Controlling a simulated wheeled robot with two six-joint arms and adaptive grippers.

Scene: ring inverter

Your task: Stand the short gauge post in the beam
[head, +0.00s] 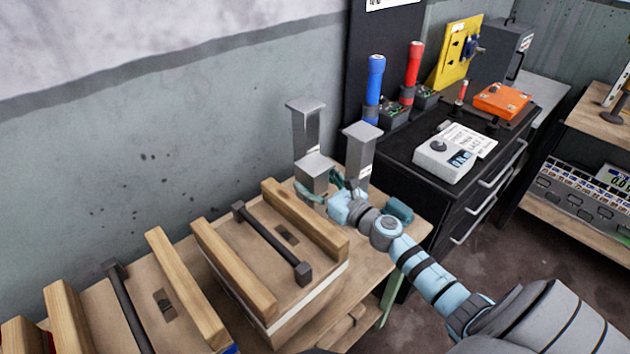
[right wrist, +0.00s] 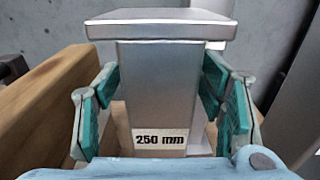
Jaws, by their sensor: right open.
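The short gauge post (head: 314,178) is a grey metal block with a flat square cap. It stands upright on the wooden bench beside two taller posts. In the right wrist view the post (right wrist: 165,85) fills the middle and bears a "250 mm" label. My right gripper (head: 324,191) is open around it, with a teal finger on each side in the right wrist view (right wrist: 163,95). Gaps show between fingers and post. My left gripper is not in view. I cannot tell for certain which fixture is the beam.
Two taller posts (head: 304,128) (head: 359,150) stand close behind and right. Wooden crates with dark handles (head: 270,245) fill the left. A black cabinet (head: 400,165) carries blue (head: 374,85) and red (head: 412,65) uprights, a white control box (head: 443,160) and an orange box (head: 502,100).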

